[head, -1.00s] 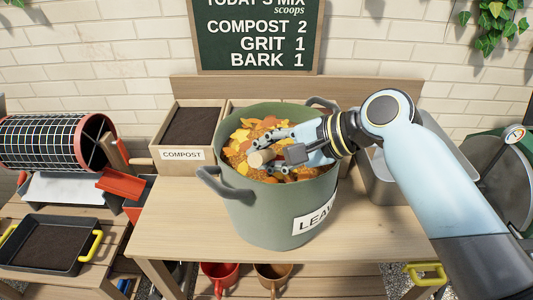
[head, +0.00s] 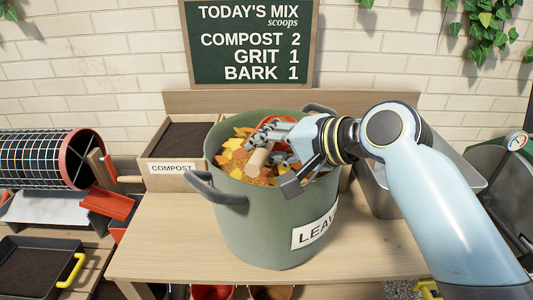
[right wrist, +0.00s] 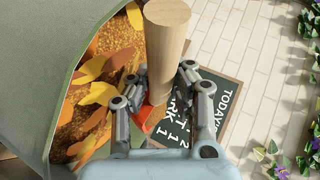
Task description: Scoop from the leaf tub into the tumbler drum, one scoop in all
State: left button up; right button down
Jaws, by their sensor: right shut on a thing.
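The green leaf tub (head: 265,225) stands on the bench, full of orange and yellow leaves (head: 232,160). My right gripper (head: 268,143) is over the leaves inside the rim, shut on the wooden handle of a scoop (head: 257,162). The handle (right wrist: 165,45) shows between the fingers in the right wrist view, with a red part beyond it; the rest of the scoop is mostly hidden. A green drum with a dial (head: 517,143) is at the right edge, partly behind my arm. My left gripper is not in view.
A compost box (head: 172,178) is left of the tub. A metal bin (head: 375,190) is right of it, partly behind my arm. A mesh drum (head: 40,160) and a black tray (head: 35,268) are at the left. The bench front left of the tub is clear.

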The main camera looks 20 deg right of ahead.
jog(key=shift+s+a+r+p, duration=0.1)
jog(key=shift+r+p, duration=0.25)
jog(key=shift+r, duration=0.55)
jog(key=shift+r+t+p, duration=0.3)
jog(key=shift+r+p, duration=0.4)
jog(key=shift+r, duration=0.05)
pick_arm(q)
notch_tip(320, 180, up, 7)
jog(key=p, duration=0.3)
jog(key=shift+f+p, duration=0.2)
jog(key=shift+p, duration=0.15)
pick_arm(e)
jog(key=shift+n, duration=0.5)
jog(key=shift+s+a+r, duration=0.15)
jog(key=shift+s+r, duration=0.1)
jog(key=shift+r, duration=0.5)
jog(key=shift+s+a+r, duration=0.1)
jog(key=shift+s+r, duration=0.15)
jog(key=shift+r, duration=0.55)
jog(key=shift+s+a+r, duration=0.15)
jog(key=shift+s+r, duration=0.1)
jog(key=shift+r, duration=0.5)
